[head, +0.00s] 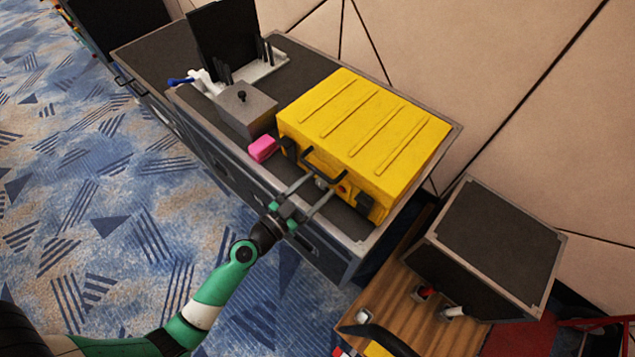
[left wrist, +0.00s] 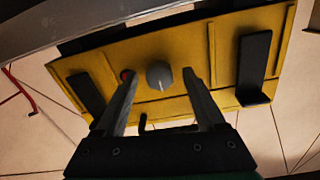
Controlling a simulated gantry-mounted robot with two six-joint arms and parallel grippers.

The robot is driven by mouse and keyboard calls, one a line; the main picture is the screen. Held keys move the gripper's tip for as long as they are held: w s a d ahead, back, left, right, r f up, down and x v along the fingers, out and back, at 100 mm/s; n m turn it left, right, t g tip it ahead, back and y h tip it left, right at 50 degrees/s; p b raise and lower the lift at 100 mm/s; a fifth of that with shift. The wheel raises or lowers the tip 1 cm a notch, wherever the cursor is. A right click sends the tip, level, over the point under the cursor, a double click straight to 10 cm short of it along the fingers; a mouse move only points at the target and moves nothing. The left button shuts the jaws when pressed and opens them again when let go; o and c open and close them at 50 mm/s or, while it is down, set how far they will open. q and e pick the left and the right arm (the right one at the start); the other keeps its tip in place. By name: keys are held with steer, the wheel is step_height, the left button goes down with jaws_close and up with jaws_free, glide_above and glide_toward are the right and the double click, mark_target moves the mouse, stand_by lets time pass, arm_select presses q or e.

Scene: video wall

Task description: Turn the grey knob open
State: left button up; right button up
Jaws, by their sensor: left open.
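A yellow case (head: 365,130) lies on the dark cabinet top, its front side facing my left arm. The round grey knob (left wrist: 159,75) is on that front side, with a small red button (left wrist: 126,76) beside it. In the head view the knob is small and partly hidden near the fingers. My left gripper (head: 320,185) is open and reaches to the case's front. In the left wrist view the fingers of the left gripper (left wrist: 159,82) lie on either side of the knob, with gaps visible. Whether they reach its depth I cannot tell. My right gripper is not in view.
A black handle (head: 324,166) sticks out from the case front near the fingers. A pink block (head: 262,148) and a grey box with a black knob (head: 242,96) stand left of the case. A dark-topped box (head: 500,240) stands on a wooden surface at the right.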

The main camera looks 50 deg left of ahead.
arm_select(q)
steer(key=shift+w, duration=0.25)
jaws_close()
steer(key=shift+n, duration=0.3)
steer(key=n+b, duration=0.1)
steer(key=n, duration=0.1)
steer(key=shift+f+n, duration=0.1)
steer(key=shift+n, duration=0.3)
steer(key=n, duration=0.4)
steer(key=shift+n+b, duration=0.3)
steer(key=shift+b, duration=0.1)
steer(key=n, duration=0.4)
steer(key=shift+n, duration=0.4)
steer(key=n, duration=0.5)
steer(key=shift+n+y+p, duration=0.3)
steer(key=shift+y, duration=0.1)
